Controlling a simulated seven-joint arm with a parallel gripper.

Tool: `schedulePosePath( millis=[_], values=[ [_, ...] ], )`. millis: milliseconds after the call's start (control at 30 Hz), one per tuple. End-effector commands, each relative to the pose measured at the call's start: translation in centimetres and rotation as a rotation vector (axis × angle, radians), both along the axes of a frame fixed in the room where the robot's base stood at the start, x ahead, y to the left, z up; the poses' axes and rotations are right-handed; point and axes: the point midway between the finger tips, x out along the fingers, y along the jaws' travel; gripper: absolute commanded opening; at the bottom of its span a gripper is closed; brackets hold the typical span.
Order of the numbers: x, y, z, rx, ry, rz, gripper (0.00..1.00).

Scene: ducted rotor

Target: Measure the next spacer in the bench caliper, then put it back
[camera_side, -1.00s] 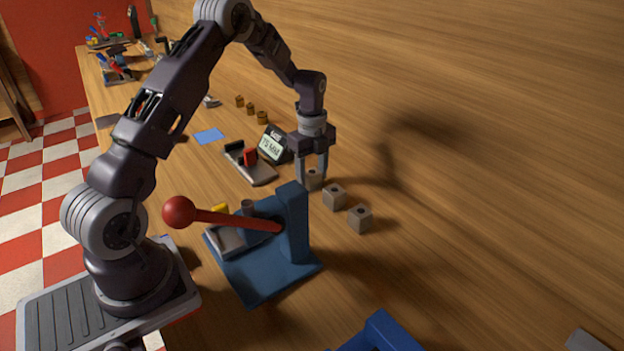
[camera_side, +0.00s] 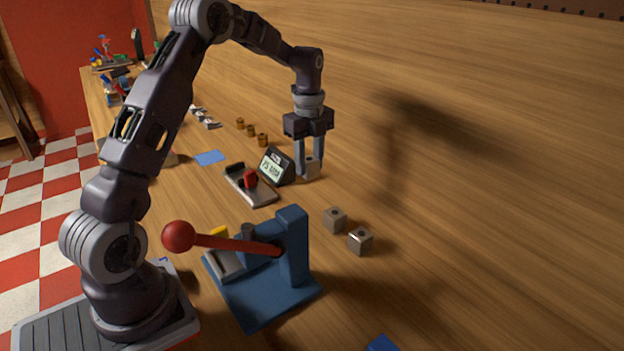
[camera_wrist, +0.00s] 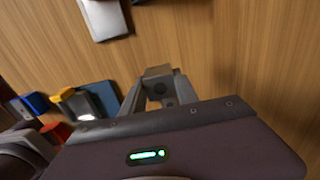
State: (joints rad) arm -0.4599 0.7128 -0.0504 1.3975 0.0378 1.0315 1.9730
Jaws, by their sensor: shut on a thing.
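My gripper (camera_side: 311,166) is shut on a grey square spacer (camera_side: 311,169) with a hole in it. The spacer hangs above the bench, and it shows between the fingers in the wrist view (camera_wrist: 158,72). Two similar grey spacers (camera_side: 334,220) (camera_side: 360,241) stand in a row on the wood, nearer the side camera. The bench caliper (camera_side: 262,196) lies left of my gripper, with a red jaw piece (camera_side: 250,178) and a dark jaw on a grey base. Its tilted display (camera_side: 276,165) stands behind; its reading is too small to be sure of. No spacer shows between its jaws.
A blue press (camera_side: 293,245) with a red-knobbed lever (camera_side: 178,236) stands in front of the caliper. Three brown cylinders (camera_side: 250,130) and a blue mat (camera_side: 209,158) lie farther back. The wood to the right is clear.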

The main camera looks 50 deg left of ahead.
Motion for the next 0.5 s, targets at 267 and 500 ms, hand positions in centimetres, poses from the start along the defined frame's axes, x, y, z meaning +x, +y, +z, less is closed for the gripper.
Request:
schedulePosePath(
  millis=[267, 500],
  values=[
    [-2.9, 11.5, -0.7, 0.001, 0.0, 0.012, 0.0],
    [-7.7, 20.3, -1.4, 0.0, 0.0, 0.005, 0.0]
  ],
)
